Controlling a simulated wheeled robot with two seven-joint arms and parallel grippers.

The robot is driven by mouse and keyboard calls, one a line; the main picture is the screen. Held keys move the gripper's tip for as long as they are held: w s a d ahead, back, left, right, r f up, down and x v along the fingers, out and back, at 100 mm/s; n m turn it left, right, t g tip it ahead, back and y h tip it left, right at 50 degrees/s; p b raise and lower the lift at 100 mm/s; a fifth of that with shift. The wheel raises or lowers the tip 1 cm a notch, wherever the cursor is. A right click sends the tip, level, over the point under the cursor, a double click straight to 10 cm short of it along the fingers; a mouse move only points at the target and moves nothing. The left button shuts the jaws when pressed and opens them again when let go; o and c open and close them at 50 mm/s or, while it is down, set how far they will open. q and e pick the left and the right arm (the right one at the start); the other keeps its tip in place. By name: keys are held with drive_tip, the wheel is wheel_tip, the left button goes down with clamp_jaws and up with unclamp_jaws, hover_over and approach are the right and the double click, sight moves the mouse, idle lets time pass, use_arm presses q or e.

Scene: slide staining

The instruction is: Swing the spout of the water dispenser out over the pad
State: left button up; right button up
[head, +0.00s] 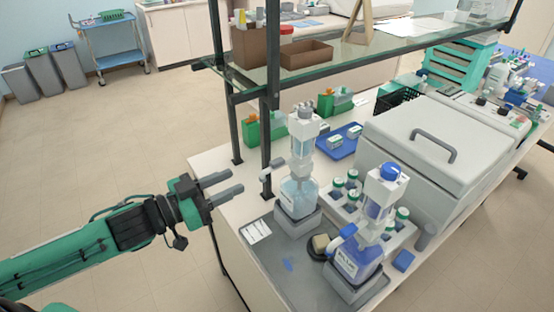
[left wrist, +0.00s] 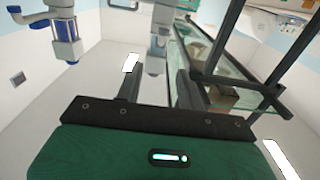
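The water dispenser (head: 301,165) is a clear bottle of pale blue liquid with a white pump head, standing on a grey block on the bench. My right gripper is not in view.
A second dispenser with blue liquid (head: 362,258) and a blue spout stands at front right. A small beige block on a dark disc (head: 320,246) lies between them. A shelf post (head: 266,155) rises close behind the spout. Floor left of the bench is clear.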

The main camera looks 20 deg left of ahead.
sight(271, 163)
use_arm(q)
drive_tip(key=p+x, duration=0.4)
drive_tip(key=x, duration=0.7)
drive_tip(key=shift+w+d+r, duration=0.1)
drive_tip(key=shift+w+d, duration=0.1)
drive_tip(key=shift+p+x, duration=0.45)
drive_tip(key=shift+x, duration=0.3)
clamp_jaws()
